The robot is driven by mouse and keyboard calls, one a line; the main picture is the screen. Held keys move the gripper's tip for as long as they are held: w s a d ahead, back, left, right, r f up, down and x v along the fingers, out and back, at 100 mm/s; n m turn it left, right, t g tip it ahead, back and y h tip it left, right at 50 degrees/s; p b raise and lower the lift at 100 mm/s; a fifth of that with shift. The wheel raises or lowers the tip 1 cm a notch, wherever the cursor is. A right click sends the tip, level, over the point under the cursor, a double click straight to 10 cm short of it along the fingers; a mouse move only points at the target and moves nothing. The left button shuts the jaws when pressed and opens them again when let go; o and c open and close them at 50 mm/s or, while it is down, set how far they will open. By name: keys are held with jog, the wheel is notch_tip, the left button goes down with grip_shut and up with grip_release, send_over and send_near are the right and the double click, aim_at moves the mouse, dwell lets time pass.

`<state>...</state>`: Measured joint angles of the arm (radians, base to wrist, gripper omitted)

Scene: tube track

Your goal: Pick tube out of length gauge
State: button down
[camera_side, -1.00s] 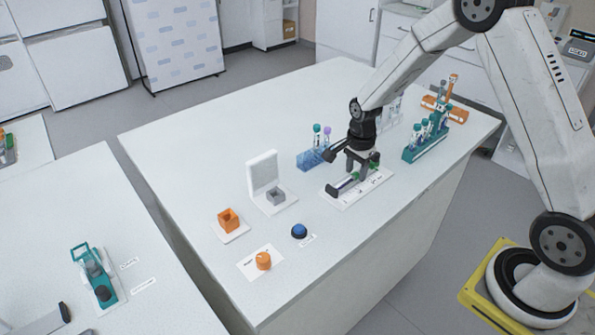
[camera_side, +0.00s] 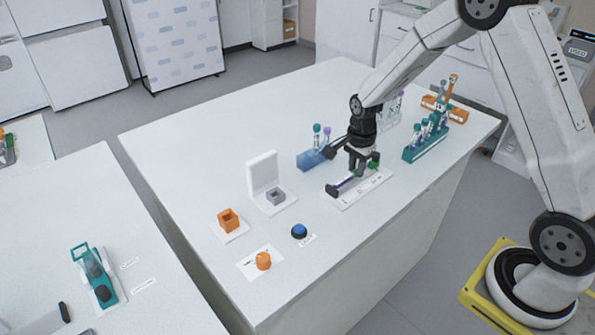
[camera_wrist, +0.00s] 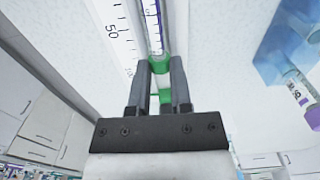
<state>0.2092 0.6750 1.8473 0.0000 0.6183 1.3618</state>
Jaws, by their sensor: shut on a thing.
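My gripper (camera_side: 366,163) is above the white length gauge (camera_side: 348,203). In the wrist view my gripper (camera_wrist: 160,75) is shut on the tube at its green cap (camera_wrist: 160,64). The tube (camera_wrist: 153,28) is clear with dark markings and extends away from the fingers, beside the gauge's printed scale (camera_wrist: 115,32). In the side view the fingers hide much of the tube, and its green cap (camera_side: 374,168) shows at their right. A dark block (camera_side: 332,190) stands at the gauge's left end. I cannot tell how far the tube is clear of the gauge.
A blue rack (camera_side: 309,160) with capped tubes stands close to the left of my gripper. A teal rack (camera_side: 424,147) with tubes is at the right. A grey block (camera_side: 275,196), an orange box (camera_side: 229,219) and a blue button (camera_side: 299,231) sit at the front left.

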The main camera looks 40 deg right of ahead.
jog(key=shift+r, duration=4.05)
jog(key=shift+a, duration=0.1)
